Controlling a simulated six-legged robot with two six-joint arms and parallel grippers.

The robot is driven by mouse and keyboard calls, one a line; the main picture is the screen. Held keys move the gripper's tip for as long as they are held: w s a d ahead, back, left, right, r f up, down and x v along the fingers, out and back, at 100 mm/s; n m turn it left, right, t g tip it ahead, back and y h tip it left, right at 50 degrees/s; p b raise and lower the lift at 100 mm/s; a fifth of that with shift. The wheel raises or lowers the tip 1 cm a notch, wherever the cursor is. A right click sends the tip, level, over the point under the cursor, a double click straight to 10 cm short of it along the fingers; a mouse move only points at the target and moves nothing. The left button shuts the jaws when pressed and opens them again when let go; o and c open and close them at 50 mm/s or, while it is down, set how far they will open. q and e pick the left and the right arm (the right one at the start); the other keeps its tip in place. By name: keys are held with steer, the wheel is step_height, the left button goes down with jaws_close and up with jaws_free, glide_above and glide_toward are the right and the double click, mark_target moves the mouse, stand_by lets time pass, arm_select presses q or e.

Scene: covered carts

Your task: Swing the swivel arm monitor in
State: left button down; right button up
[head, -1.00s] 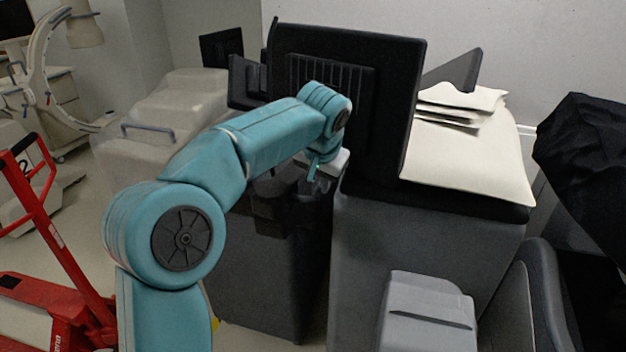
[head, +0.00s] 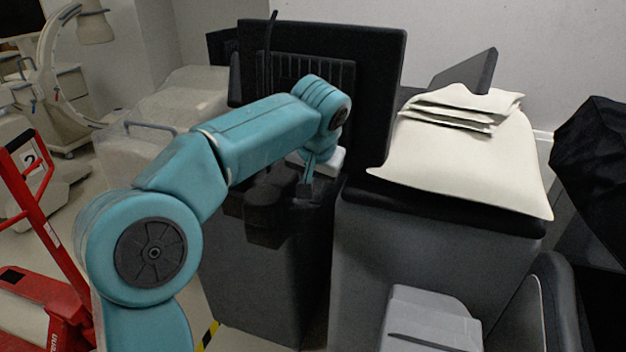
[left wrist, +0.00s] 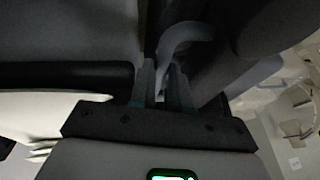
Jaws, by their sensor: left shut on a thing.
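The swivel arm monitor (head: 382,75) is the large black panel at upper centre in the head view, its slatted back partly turned to me. My left arm reaches across from the left, in front of the monitor's lower part. My left gripper (head: 307,186) is low beside the monitor, above a dark cart (head: 265,290). In the left wrist view its two fingers (left wrist: 163,85) are shut on a curved grey handle (left wrist: 187,36). The hold is dim, and I cannot tell how the handle joins the monitor. My right gripper is not in view.
White sheets (head: 460,165) lie on a grey covered cart (head: 430,240) right of the monitor. A black covered shape (head: 600,160) stands at the right edge. A red pallet jack (head: 45,230) stands at the left. A translucent-covered cart (head: 125,160) stands behind my arm.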

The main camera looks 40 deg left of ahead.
arm_select(q)
steer(key=c, duration=1.3)
jaws_free()
steer(key=shift+o, duration=1)
steer(key=shift+s+d, duration=0.1)
steer(key=shift+s, duration=0.15)
steer(key=shift+w+r, duration=0.1)
steer(key=shift+r, duration=0.2)
steer(key=p+v, duration=0.1)
steer(key=v, duration=1.5)
steer(key=shift+p, duration=0.35)
steer(key=shift+d+f, duration=0.1)
steer(key=shift+f, duration=0.05)
